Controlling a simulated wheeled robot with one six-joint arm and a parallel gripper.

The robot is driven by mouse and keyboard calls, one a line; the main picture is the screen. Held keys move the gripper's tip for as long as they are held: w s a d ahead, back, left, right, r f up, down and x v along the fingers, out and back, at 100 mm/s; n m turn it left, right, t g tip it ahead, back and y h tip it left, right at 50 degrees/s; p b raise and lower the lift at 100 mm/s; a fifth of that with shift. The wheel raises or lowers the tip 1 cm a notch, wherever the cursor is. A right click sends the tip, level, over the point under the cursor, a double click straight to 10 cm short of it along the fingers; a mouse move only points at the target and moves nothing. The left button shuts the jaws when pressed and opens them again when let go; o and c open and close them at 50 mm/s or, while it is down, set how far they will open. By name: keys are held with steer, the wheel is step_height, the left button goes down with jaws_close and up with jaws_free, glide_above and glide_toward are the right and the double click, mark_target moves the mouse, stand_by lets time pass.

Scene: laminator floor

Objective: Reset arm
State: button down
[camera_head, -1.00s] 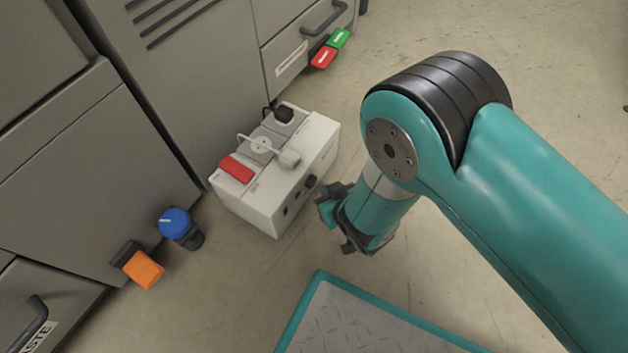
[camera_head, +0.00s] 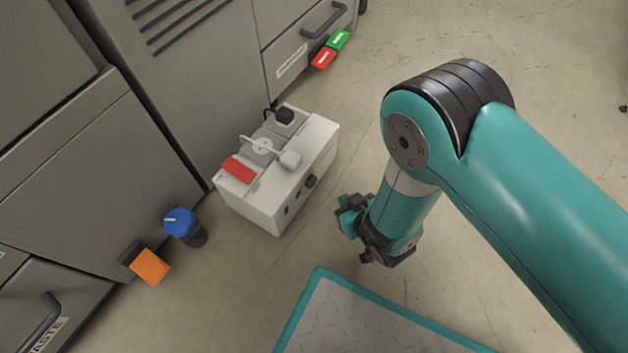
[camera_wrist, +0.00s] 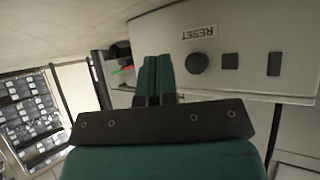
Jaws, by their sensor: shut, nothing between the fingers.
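My gripper (camera_head: 352,214) is in the head view, above bare floor to the right of the white box and apart from it. In the wrist view its two teal fingers (camera_wrist: 153,80) are together with nothing between them. The white box (camera_head: 262,205) has a red switch (camera_head: 238,169), a black knob and a white lever on top. In the wrist view its side panel (camera_wrist: 225,30) carries the label "RESET" (camera_wrist: 199,32), a round black button (camera_wrist: 197,63) and two dark square openings.
Grey cabinets (camera_head: 85,180) stand along the left and back. A blue knob (camera_head: 180,222) and an orange block (camera_head: 150,267) stick out low at left. Green (camera_head: 338,39) and red (camera_head: 323,58) tabs are at the back.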

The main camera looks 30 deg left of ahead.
stand_by(0.4)
steer(key=w+d+r+m+g+h+p, duration=0.1)
steer(key=w+d+r+p, duration=0.15)
steer(key=r, duration=0.75)
steer(key=w+d+r+m+h+p, duration=0.1)
steer(key=w+r+m+p, duration=0.2)
steer(key=r, duration=0.8)
steer(key=w+d+r+g+h+p, duration=0.1)
steer(key=w+d+r+p, duration=0.2)
steer(key=r, duration=0.7)
steer(key=s+d+r+g+p, duration=0.1)
steer(key=s+d+r+p, duration=0.2)
steer(key=r, duration=0.5)
steer(key=s+d+r+g+p, duration=0.1)
steer(key=d+r+p, duration=0.25)
steer(key=r, duration=0.45)
steer(key=s+d+r+g+h+p, duration=0.1)
steer(key=s+d+r+p, duration=0.2)
steer(key=s+d+r, duration=0.35)
steer(key=s+d+r+g+h+p, duration=0.15)
steer(key=s+d+r, duration=0.25)
steer(key=s+r, duration=0.4)
step_height(320, 180, up, 39)
steer(key=p, duration=3.8)
steer(key=shift+w+d+y, duration=0.15)
steer(key=shift+w+y, duration=0.3)
